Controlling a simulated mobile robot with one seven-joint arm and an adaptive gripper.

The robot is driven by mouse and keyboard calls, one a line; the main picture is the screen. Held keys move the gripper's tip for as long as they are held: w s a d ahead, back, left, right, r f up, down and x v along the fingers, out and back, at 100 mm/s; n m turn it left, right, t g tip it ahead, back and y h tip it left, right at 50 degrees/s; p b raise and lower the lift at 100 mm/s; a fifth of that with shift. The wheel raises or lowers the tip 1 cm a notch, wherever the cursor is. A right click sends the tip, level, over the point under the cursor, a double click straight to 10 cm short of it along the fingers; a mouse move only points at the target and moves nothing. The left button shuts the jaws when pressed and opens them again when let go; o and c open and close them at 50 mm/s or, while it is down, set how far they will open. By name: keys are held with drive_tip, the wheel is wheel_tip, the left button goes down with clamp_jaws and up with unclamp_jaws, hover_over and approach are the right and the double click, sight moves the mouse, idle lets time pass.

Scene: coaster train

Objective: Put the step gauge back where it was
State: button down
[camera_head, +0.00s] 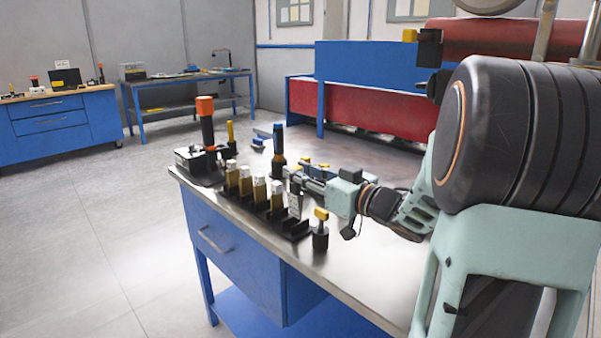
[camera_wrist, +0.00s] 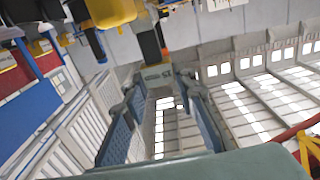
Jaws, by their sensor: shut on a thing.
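My gripper (camera_head: 300,184) reaches in level from the right, its fingers at the near right part of a black rack (camera_head: 298,236). In the wrist view my gripper (camera_wrist: 160,85) is shut on a small labelled piece, which I take to be the step gauge (camera_wrist: 158,74). In the head view the step gauge (camera_head: 295,204) looks like a grey, upright, patterned block at the rack's right end. Its lower end is close to the rack; I cannot tell whether it sits in a slot. Several gold blocks with silver tops (camera_head: 246,182) stand upright in the rack to its left.
A black post with a yellow top (camera_head: 320,232) stands just right of the rack. A blue-and-black handled tool (camera_head: 278,150) and an orange-topped tool (camera_head: 206,122) stand behind. The workbench (camera_head: 350,275) is clear at front right.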

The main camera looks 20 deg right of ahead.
drive_tip(key=shift+f, duration=0.4)
drive_tip(key=c, duration=1.6)
unclamp_jaws()
drive_tip(key=shift+r, duration=0.55)
drive_tip(key=p+v, duration=0.2)
drive_tip(key=v, duration=1)
drive_tip(key=shift+r, duration=0.1)
